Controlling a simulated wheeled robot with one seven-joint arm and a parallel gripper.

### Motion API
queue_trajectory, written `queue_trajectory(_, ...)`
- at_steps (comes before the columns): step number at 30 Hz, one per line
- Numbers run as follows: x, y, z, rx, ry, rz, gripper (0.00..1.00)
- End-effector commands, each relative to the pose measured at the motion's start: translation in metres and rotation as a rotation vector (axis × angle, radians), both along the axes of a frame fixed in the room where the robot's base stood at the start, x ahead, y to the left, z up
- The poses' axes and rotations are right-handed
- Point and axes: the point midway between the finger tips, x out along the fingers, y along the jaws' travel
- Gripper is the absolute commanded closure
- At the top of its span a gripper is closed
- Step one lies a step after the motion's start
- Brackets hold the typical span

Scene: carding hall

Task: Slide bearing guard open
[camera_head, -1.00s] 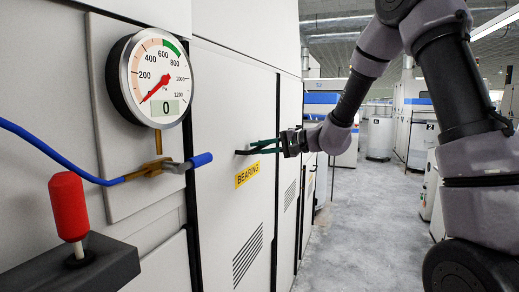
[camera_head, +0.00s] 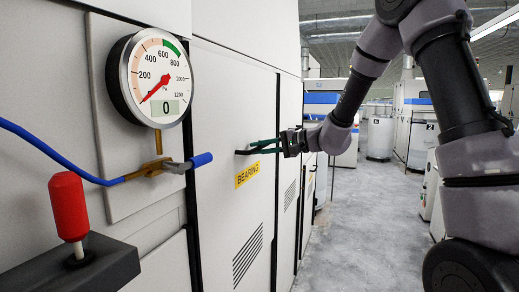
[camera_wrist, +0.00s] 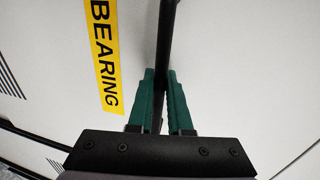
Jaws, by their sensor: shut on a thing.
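The bearing guard (camera_head: 231,125) is a tall pale grey panel with a yellow BEARING label (camera_head: 247,175) and vent slots low down. A dark bar handle (camera_head: 243,152) sits just above the label. My gripper (camera_head: 262,146) reaches the panel from the right, with its green fingers at the handle. In the wrist view the two green fingers (camera_wrist: 161,100) lie on either side of the black handle bar (camera_wrist: 165,45), shut on it. The label also shows in the wrist view (camera_wrist: 104,50), left of the fingers. The handle's far end is hidden from the head camera.
A pressure gauge (camera_head: 158,80) reading 0 hangs left of the guard. Below it are a blue-handled valve (camera_head: 185,163) and a red-knobbed lever (camera_head: 69,205). The aisle floor (camera_head: 350,215) on the right is clear, with machines and drums farther back.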

Motion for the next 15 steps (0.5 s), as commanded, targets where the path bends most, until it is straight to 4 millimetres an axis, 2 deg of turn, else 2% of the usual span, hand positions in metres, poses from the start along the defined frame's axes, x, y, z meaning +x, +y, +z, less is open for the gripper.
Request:
queue_trajectory(8,0.0,-0.001,-0.003,-0.002,0.001,-0.001,1.0)
queue_trajectory(11,0.0,-0.001,-0.011,-0.002,0.005,-0.002,1.0)
queue_trajectory(15,-0.001,-0.001,-0.036,-0.004,0.009,0.0,1.0)
